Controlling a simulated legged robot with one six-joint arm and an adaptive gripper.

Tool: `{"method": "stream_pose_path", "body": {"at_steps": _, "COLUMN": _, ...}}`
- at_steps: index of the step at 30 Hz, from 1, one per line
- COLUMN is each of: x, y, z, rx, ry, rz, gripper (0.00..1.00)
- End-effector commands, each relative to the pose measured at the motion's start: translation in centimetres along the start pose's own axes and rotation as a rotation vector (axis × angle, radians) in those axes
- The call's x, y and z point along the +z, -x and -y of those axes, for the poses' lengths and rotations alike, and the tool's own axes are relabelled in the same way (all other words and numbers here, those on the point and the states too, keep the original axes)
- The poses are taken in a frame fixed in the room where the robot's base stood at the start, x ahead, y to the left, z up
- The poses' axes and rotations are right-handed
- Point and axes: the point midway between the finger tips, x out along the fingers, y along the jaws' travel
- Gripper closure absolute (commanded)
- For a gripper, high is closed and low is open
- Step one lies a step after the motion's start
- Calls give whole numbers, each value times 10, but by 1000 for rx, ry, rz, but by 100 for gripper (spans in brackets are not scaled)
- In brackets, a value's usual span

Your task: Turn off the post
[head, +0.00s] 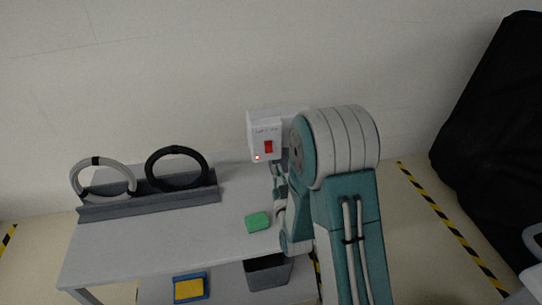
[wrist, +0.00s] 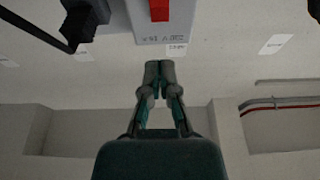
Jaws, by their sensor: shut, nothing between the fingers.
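In the wrist view, part of the box (wrist: 176,29) and the red switch (wrist: 159,9) are at the top edge, with the lettering upside down. My gripper (wrist: 159,70) is shut and empty, its fingertips pointing towards the box's lettered edge, seemingly apart from it. In the head view, my gripper (head: 279,176) is just below the box, partly hidden by my arm.
A grey table (head: 150,240) holds a green block (head: 257,222) and a rack (head: 150,205) with a grey ring (head: 78,181) and a black ring (head: 150,170). Below are a grey bin (head: 268,275) and a blue-yellow item (head: 189,288). A black-covered object (head: 500,130) stands right.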

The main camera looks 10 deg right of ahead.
Motion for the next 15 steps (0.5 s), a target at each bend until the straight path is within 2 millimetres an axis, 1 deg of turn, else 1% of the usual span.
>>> {"method": "stream_pose_path", "body": {"at_steps": 1, "x": -1, "y": -10, "z": 0, "rx": 0, "ry": 0, "rz": -4, "gripper": 100}}
{"method": "stream_pose_path", "body": {"at_steps": 7, "x": -1, "y": -47, "z": 0, "rx": 0, "ry": 0, "rz": -3, "gripper": 100}}
{"method": "stream_pose_path", "body": {"at_steps": 10, "x": 15, "y": -57, "z": 0, "rx": 0, "ry": 0, "rz": 3, "gripper": 100}}
{"method": "stream_pose_path", "body": {"at_steps": 15, "x": 25, "y": -68, "z": 0, "rx": 0, "ry": 0, "rz": 0, "gripper": 100}}
